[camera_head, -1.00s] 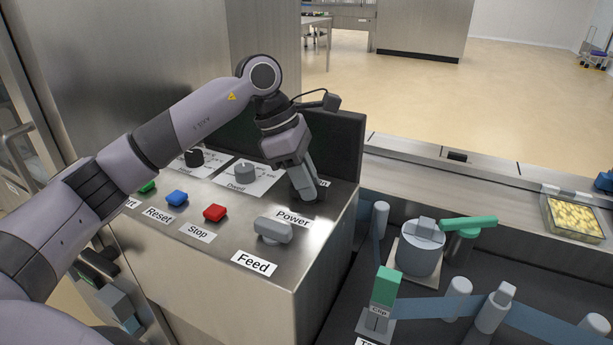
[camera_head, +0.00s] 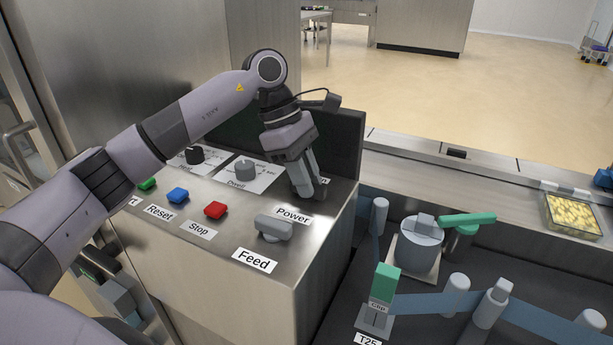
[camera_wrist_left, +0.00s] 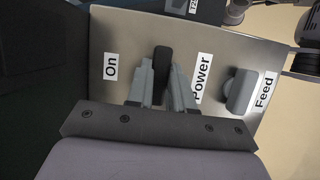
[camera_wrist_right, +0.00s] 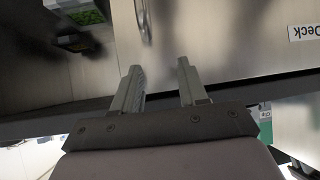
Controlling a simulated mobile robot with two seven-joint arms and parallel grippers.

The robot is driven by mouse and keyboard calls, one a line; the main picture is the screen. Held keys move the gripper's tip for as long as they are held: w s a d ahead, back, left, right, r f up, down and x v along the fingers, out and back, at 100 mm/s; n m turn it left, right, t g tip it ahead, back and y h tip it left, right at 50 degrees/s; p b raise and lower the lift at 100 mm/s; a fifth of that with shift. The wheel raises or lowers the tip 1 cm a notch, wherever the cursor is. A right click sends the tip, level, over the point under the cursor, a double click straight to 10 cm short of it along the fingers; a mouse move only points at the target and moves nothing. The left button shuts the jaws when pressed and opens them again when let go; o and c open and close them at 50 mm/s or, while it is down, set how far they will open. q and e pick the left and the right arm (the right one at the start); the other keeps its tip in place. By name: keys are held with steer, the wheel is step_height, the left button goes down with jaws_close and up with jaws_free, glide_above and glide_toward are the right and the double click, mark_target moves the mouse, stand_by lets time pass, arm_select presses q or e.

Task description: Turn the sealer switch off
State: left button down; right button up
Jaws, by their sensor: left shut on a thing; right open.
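The power switch is a dark knob (camera_wrist_left: 161,65) on the steel panel, between the "On" label (camera_wrist_left: 111,67) and the "Power" label (camera_wrist_left: 201,78) in the left wrist view. My left gripper (camera_head: 308,190) is shut on this knob, one finger on each side. In the head view the fingers hide most of the knob, and the "On" label behind it is partly covered. My right gripper (camera_wrist_right: 159,68) is open and empty, in front of a steel surface in the right wrist view.
The grey Feed knob (camera_head: 273,227) stands close in front of the power switch. Red Stop (camera_head: 215,209) and blue Reset (camera_head: 177,196) buttons and the Dwell dial (camera_head: 245,170) lie to the left. A dark upright panel (camera_head: 344,145) stands behind.

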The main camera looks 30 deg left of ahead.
arm_select(q)
steer(key=c, duration=1)
jaws_free()
steer(key=v, duration=0.7)
steer(key=shift+r, duration=0.15)
steer(key=shift+s, duration=0.1)
